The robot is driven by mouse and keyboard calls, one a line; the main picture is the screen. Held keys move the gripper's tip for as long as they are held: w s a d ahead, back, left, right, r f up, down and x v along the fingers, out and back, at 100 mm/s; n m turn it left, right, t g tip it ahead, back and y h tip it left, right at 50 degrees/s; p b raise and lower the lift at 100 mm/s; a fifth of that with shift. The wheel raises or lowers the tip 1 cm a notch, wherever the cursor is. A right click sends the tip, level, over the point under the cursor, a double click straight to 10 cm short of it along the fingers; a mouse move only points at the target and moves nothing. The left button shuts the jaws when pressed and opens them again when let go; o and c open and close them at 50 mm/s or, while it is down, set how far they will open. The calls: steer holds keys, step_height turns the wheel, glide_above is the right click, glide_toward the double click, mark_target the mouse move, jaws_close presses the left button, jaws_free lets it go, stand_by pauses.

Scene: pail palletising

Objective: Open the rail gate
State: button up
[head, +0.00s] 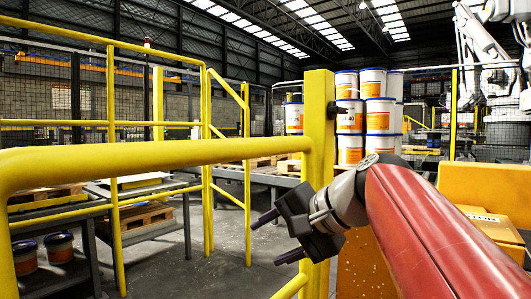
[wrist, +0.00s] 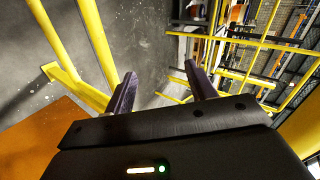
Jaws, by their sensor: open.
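A thick yellow rail (head: 160,158) crosses the near left of the head view and meets a yellow post (head: 319,130). A small black fitting (head: 335,108) sits on the post's right side. I cannot tell for certain which rails belong to the gate, or whether it is latched. My gripper (head: 266,242) is open and empty, below the thick rail and at the left of the post's lower part. In the wrist view the open fingers (wrist: 160,72) have bare floor between them. Two yellow bars (wrist: 94,40) run at upper left, outside the fingers.
Yellow railings (head: 112,150) stand beyond at the left. Stacked white and orange pails (head: 372,115) stand behind the post. Two pails (head: 58,247) stand low at left. An orange block (head: 485,185) is at right. Grey floor (head: 225,270) lies clear beyond the rail.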

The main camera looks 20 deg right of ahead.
mark_target(285, 145)
steer(key=d+r+t, duration=0.1)
steer(key=d+r, duration=0.1)
steer(key=r, duration=0.3)
steer(key=w+d+r+m+t+y, duration=0.1)
steer(key=d+r, duration=0.2)
steer(key=r, duration=0.3)
steer(key=d+r+t+y, duration=0.1)
steer(key=d+r, duration=0.2)
steer(key=r, duration=0.2)
steer(key=shift+w+r+m+t, duration=0.25)
steer(key=shift+w+m+t, duration=0.15)
steer(key=shift+w+a, duration=0.2)
steer(key=shift+w, duration=0.15)
steer(key=x, duration=0.6)
steer(key=shift+w+a+b, duration=0.3)
jaws_close()
